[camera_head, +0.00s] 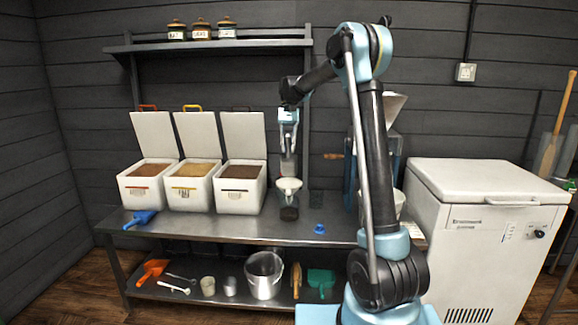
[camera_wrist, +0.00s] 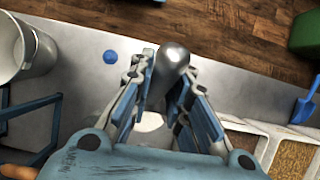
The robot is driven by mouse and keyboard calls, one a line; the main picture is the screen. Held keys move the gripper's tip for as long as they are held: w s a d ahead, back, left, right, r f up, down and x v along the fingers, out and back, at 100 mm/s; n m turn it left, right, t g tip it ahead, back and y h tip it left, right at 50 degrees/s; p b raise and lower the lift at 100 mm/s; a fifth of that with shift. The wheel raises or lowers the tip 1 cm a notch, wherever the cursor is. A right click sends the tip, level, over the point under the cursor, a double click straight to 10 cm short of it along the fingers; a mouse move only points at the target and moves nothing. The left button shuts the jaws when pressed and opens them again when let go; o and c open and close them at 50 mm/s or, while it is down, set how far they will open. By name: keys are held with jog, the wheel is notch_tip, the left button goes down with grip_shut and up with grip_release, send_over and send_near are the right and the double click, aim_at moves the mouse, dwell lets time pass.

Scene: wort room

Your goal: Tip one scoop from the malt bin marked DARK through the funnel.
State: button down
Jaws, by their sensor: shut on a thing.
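My gripper (camera_head: 288,152) is upright above the bench, over a white funnel (camera_head: 289,186). In the wrist view its fingers (camera_wrist: 168,82) are shut on a shiny metal piece with a rounded end (camera_wrist: 173,58); I cannot tell whether it is a scoop. The funnel shows partly as a pale round shape (camera_wrist: 150,122) below the fingers. A dark vessel (camera_head: 289,213) is under the funnel. Three white malt bins stand open to the left: a left bin (camera_head: 143,193), a middle bin (camera_head: 188,196) and a right bin (camera_head: 238,204). Their labels are too small to read.
A blue scoop (camera_head: 140,219) lies left on the bench. A mill (camera_head: 394,150) stands behind my arm. A white chest (camera_head: 487,188) is at right. The shelf below holds a metal bucket (camera_head: 264,277).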

aim_at(288, 135)
jog(key=shift+s+r+t, duration=0.2)
jog(key=shift+t, duration=0.4)
jog(key=t, duration=0.1)
jog(key=r+t, duration=0.1)
jog(key=t, duration=0.2)
jog(key=shift+s+r+t, duration=0.15)
jog(key=shift+s+t, duration=0.15)
jog(key=shift+s, duration=0.05)
jog(key=shift+s+r+t, duration=0.15)
jog(key=shift+r+t, duration=0.2)
jog(key=shift+t, duration=0.85)
jog(key=shift+s+r+t, duration=0.15)
jog(key=shift+r+t, duration=0.2)
jog(key=shift+t, duration=0.85)
